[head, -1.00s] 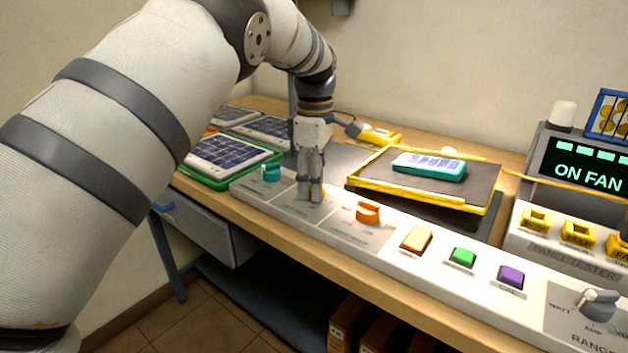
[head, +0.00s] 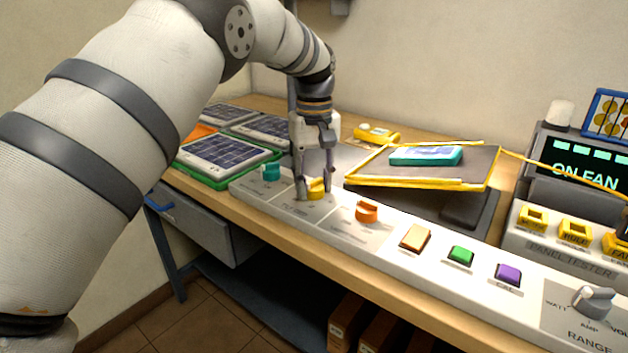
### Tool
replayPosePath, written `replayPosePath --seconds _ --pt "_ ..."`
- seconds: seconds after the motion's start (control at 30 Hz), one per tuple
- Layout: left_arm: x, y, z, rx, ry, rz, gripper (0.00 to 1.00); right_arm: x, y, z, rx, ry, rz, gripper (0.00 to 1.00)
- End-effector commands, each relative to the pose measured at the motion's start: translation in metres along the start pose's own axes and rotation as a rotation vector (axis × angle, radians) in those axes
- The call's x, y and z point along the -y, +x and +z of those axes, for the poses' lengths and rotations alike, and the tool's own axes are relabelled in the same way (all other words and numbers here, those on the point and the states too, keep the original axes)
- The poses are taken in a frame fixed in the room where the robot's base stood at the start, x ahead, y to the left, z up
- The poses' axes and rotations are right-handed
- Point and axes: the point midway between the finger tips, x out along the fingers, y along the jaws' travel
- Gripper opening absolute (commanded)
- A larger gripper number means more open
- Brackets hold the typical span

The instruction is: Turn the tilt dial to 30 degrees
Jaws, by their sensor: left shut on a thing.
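The yellow dial (head: 317,188) sits on the long light-grey control strip, between a teal knob (head: 271,171) and an orange knob (head: 367,211). My left gripper (head: 315,190) points down over it, with one finger on each side, and is shut on the yellow dial. The fingers and the small print leave its angle marks unreadable. Behind the strip, a dark board with a yellow frame (head: 480,165) stands raised above a dark base (head: 468,212). A teal device (head: 425,156) lies on the board. My right gripper is not in view.
Orange, green (head: 461,255) and purple (head: 508,274) buttons and a grey range knob (head: 594,301) continue along the strip. A panel tester with a screen reading "ON FAN" (head: 585,172) stands at right. Solar panels (head: 222,153) lie at left. A yellow cable crosses at right.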

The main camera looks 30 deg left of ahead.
Motion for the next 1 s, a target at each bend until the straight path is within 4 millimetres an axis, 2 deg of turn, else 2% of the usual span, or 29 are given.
replayPosePath --seconds 1.0 --pt "0.0006 0.0018 0.0003 0.004 0.956 -0.001 0.06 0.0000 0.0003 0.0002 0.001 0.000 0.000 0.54"
